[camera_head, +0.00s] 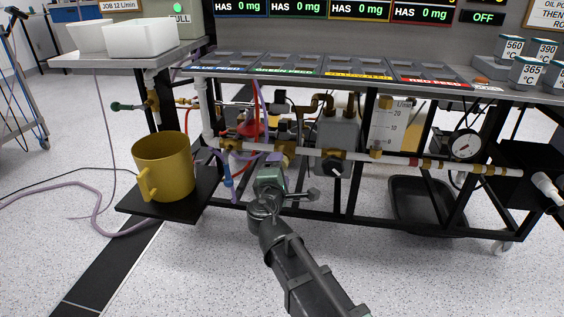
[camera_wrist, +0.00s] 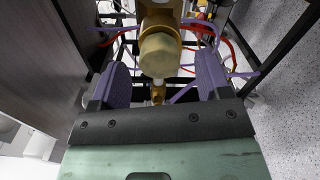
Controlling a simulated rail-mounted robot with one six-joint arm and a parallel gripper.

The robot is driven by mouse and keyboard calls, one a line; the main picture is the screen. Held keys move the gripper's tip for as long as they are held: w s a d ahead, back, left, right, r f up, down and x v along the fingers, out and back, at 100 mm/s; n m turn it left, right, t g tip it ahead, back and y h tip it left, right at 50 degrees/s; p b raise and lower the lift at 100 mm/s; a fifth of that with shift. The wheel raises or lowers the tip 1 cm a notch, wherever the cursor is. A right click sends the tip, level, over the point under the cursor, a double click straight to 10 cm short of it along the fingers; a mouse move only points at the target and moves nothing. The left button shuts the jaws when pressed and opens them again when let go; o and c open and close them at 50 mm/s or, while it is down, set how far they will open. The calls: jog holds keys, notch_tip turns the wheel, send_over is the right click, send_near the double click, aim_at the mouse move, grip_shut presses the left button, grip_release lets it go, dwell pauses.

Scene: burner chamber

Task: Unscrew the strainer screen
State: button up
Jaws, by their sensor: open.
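A brass strainer with a broad, faceted end cap (camera_wrist: 159,55) hangs from the pipe in the wrist view. The cap faces my gripper, and the screen itself is not visible. My gripper (camera_wrist: 163,66) is open, with one purple-padded finger on each side of the cap and a visible gap on both sides. I cannot tell how deep the cap sits between the pads. In the head view my gripper (camera_head: 272,166) is at the front pipe, just below a brass fitting (camera_head: 288,148), and partly hides that area.
A white pipe (camera_head: 330,153) with valves and a gauge (camera_head: 464,144) runs along the cart front. A yellow mug (camera_head: 166,166) stands on a low black shelf at left. A black tray (camera_head: 425,200) is under the cart at right. Purple and red hoses pass close to my gripper.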

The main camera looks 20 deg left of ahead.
jog(key=m, duration=0.6)
jog(key=shift+w+a, duration=0.15)
jog(key=shift+w, duration=1.1)
grip_shut()
jog(key=n, duration=0.5)
jog(key=shift+n, duration=0.3)
jog(key=n, duration=0.5)
jog(key=shift+n, duration=0.3)
